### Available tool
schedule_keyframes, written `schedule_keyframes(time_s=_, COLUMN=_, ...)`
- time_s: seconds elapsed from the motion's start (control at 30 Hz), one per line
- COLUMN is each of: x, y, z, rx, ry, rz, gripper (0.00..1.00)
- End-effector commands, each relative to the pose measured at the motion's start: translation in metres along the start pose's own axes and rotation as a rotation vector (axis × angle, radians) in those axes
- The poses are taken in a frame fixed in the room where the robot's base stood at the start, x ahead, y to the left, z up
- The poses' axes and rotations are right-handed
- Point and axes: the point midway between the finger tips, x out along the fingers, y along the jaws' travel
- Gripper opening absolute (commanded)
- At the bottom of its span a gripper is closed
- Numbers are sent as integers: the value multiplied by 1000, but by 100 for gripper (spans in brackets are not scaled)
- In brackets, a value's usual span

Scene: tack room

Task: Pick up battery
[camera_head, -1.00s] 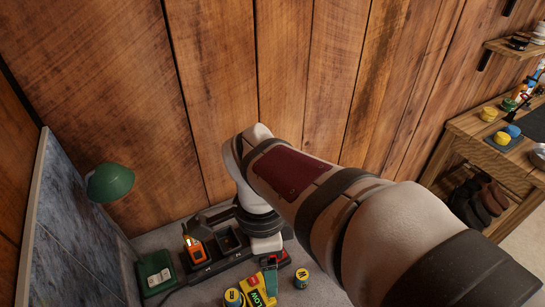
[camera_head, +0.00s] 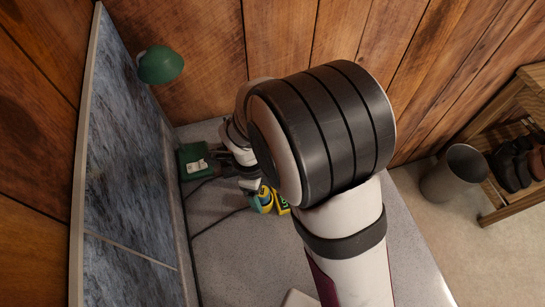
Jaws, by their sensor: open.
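A yellow item with a blue top (camera_head: 264,198), perhaps the battery, stands on the grey worktop just left of my large black arm joint. It is small and partly covered, so I cannot be sure what it is. A yellow block with green lettering (camera_head: 283,206) is beside it, mostly hidden by the arm. The fingertips are small and partly hidden.
Dark cables run along the left of the worktop (camera_head: 235,265), whose front is clear. A slate-like panel (camera_head: 130,150) borders the left. A metal bin (camera_head: 453,173) stands on the floor right.

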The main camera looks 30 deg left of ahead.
Motion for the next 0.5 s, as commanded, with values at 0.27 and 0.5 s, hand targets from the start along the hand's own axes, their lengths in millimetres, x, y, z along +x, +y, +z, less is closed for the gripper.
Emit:
schedule_keyframes(time_s=0.27, x=4, y=0, z=0, rx=0, ry=-1, rz=0, gripper=74)
schedule_keyframes(time_s=0.5, x=4, y=0, z=0, rx=0, ry=0, rz=0, gripper=31)
